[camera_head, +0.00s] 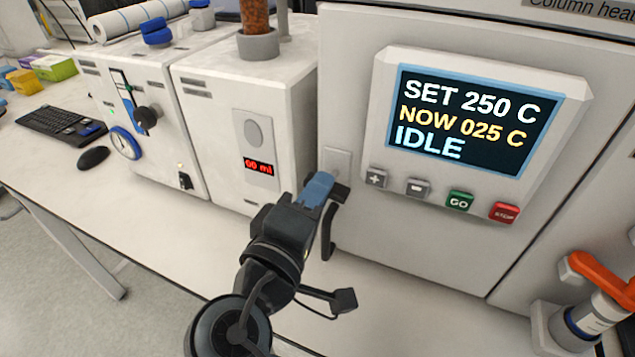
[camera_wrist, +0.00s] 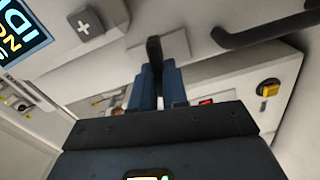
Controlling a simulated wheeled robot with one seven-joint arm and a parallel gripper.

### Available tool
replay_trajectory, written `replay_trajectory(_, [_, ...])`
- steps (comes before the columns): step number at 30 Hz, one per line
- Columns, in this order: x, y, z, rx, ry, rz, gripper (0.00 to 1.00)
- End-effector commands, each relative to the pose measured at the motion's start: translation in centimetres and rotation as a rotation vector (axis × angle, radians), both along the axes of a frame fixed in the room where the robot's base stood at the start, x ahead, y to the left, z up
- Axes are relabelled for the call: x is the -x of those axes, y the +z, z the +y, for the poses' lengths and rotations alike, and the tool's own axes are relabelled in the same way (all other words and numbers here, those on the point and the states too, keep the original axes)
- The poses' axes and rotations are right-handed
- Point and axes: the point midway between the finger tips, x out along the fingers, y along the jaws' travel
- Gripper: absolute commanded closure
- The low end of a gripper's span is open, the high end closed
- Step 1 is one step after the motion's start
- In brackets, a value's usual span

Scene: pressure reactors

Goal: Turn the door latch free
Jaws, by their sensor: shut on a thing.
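In the wrist view the dark end of the latch (camera_wrist: 154,50) stands between the fingertips. My gripper (camera_head: 320,187) has blue fingers and is shut on the latch; it also shows in the wrist view (camera_wrist: 158,76). The fingers hide part of the lever. The door (camera_head: 400,243) looks closed against the cabinet.
A black bar handle (camera_head: 328,238) hangs just below my gripper; its curved bar also shows in the wrist view (camera_wrist: 270,30). The screen (camera_head: 465,120) reads IDLE, with buttons below. A white pump box (camera_head: 240,130) stands close left. An orange-handled valve (camera_head: 600,275) is at right.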

Motion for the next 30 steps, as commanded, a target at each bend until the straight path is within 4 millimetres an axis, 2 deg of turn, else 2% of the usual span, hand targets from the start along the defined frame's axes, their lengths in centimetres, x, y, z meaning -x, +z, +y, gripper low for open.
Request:
replay_trajectory(16, [0.01,-0.06,0.11,0.026,0.003,0.009,1.00])
replay_trajectory(17, [0.01,-0.06,0.11,0.026,0.003,0.009,0.84])
replay_trajectory(24, [0.01,-0.04,0.07,0.025,0.002,0.009,0.61])
replay_trajectory(30, [0.01,-0.03,0.04,0.024,0.001,0.008,0.61])
